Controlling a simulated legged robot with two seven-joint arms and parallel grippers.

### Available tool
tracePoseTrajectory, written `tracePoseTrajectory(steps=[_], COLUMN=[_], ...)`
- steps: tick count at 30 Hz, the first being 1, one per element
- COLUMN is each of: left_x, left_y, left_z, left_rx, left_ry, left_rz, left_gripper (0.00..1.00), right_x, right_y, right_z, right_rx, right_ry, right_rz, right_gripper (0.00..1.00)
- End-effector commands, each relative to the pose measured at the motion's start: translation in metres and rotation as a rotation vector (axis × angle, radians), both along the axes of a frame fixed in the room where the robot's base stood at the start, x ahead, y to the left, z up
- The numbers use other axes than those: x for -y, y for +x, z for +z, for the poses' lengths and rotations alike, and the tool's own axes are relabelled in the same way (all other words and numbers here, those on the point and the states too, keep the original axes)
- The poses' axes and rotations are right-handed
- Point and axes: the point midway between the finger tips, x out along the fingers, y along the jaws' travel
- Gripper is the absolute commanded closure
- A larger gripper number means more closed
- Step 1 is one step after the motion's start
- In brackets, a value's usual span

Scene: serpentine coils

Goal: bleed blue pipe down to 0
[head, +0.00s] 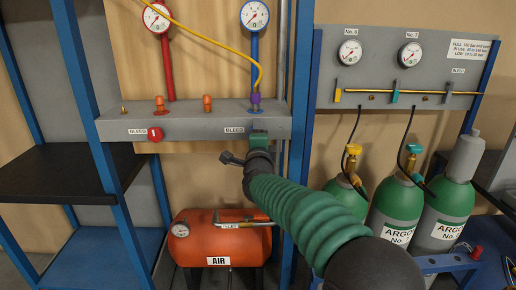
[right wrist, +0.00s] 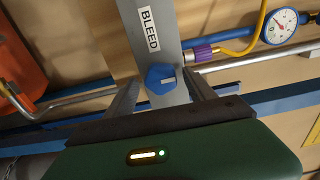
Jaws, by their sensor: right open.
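The blue pipe (head: 255,55) runs down from a round gauge (head: 254,15) to the grey panel (head: 190,122); the needle's exact reading is too small to tell. The gauge also shows in the right wrist view (right wrist: 281,26). A blue bleed knob (right wrist: 162,78) sits beside a BLEED label (right wrist: 149,28); in the head view my right gripper hides it. My right gripper (head: 258,143) is at the panel's front. In the right wrist view its fingers (right wrist: 163,88) are open, one on each side of the knob; contact cannot be told. My left gripper is not in view.
A red bleed knob (head: 155,134) and red pipe (head: 167,65) are to the left. A yellow hose (head: 215,38) reaches a purple fitting (head: 255,98). An orange air tank (head: 220,240) stands below. Green argon cylinders (head: 443,215) stand right, behind my arm.

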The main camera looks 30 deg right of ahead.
Motion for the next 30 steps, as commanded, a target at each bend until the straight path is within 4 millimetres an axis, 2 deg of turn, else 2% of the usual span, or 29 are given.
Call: tracePoseTrajectory(steps=[9,15,21,30], left_x=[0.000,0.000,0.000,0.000], left_y=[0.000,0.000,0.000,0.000], left_z=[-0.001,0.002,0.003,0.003], left_rx=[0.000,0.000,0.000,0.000], left_ry=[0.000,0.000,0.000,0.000], left_rz=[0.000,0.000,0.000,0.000], left_gripper=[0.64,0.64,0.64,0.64], right_x=[-0.046,-0.071,-0.079,-0.079], right_y=[-0.076,-0.116,-0.131,-0.131], right_z=[0.001,-0.001,-0.002,-0.003], right_rx=[0.002,0.000,-0.002,-0.002], right_ry=[0.001,0.002,0.002,0.002], right_rz=[0.003,0.002,-0.001,-0.001], right_gripper=[0.37,0.37,0.37,0.37])
